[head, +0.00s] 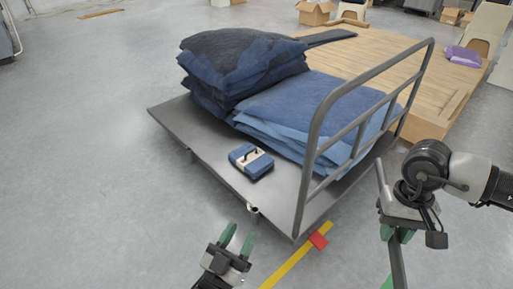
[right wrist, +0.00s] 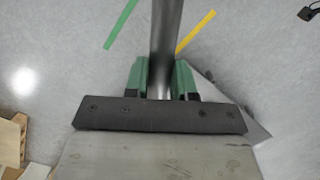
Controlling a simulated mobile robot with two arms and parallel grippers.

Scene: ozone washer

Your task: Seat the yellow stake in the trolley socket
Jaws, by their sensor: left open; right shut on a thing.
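The trolley (head: 285,205) is a dark grey flatbed with a tubular handle rail. My left gripper (head: 238,236) is open and empty, just below the socket in the picture. My right gripper (head: 398,234) is shut on a long grey bar (head: 398,268), right of the trolley; the bar stands nearly upright. The bar also shows between the green fingers in the right wrist view (right wrist: 165,40). It looks grey, not yellow. A yellow strip (head: 290,266) lies on the floor by the trolley, apart from both grippers.
Blue folded cloth stacks (head: 225,75) and a small blue-and-white case (head: 251,161) are on the trolley. A red piece (head: 318,240) lies by the yellow strip. A green strip (right wrist: 121,24) marks the floor. A wooden platform (head: 385,55) stands behind. The left floor is clear.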

